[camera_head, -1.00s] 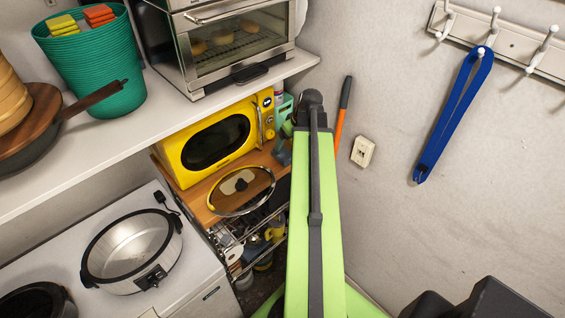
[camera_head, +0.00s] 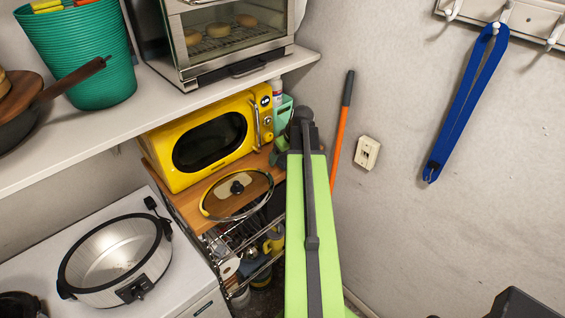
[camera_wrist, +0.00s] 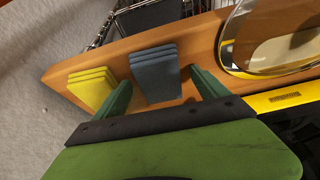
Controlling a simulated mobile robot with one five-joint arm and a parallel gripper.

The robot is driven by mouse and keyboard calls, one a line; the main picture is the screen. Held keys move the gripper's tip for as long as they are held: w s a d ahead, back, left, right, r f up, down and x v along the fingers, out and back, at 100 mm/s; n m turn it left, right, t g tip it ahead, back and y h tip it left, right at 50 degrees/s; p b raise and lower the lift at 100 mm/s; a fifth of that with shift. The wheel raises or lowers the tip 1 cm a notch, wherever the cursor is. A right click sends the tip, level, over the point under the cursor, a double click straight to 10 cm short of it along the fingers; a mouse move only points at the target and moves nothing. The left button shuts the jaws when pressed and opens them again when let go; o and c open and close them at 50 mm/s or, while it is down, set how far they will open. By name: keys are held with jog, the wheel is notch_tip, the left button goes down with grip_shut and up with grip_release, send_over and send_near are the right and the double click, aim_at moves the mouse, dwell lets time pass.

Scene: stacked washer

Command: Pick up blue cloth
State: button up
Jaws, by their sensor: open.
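A folded blue cloth (camera_wrist: 155,72) lies on the wooden shelf board (camera_wrist: 195,42) in the wrist view, beside a folded yellow cloth (camera_wrist: 92,87) on its left. My gripper (camera_wrist: 160,79) is open, with one green finger on each side of the blue cloth. The left finger is between the yellow and blue cloths. I cannot tell whether the fingers touch the blue cloth. In the head view neither cloth on the board shows; my arm covers that part of the shelf.
A pan lid (camera_head: 236,194) and a yellow microwave (camera_head: 208,138) share the wooden board. A white shelf (camera_head: 150,118) with a toaster oven (camera_head: 225,40) hangs above. A wall stands close on the right, with an orange-handled tool (camera_head: 341,125) and a blue strap (camera_head: 466,100).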

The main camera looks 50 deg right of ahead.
aim_at(285, 156)
jog(key=shift+f, duration=0.15)
jog(key=c, duration=1.4)
jog(key=shift+c, duration=0.2)
jog(key=r+p, duration=0.1)
jog(key=r, duration=0.1)
jog(key=r+p, duration=0.1)
jog(key=p, duration=0.1)
jog(key=r+p, duration=0.2)
jog(key=shift+s+d+r, duration=0.25)
jog(key=shift+s+r, duration=0.05)
jog(key=shift+r, duration=0.05)
jog(key=s+d+r+p, duration=0.5)
jog(key=s+d+p, duration=0.1)
jog(key=s, duration=0.2)
jog(key=shift+s+d+r, duration=0.3)
jog(key=shift+s+d, duration=0.05)
jog(key=o, duration=0.8)
jog(key=c, duration=0.6)
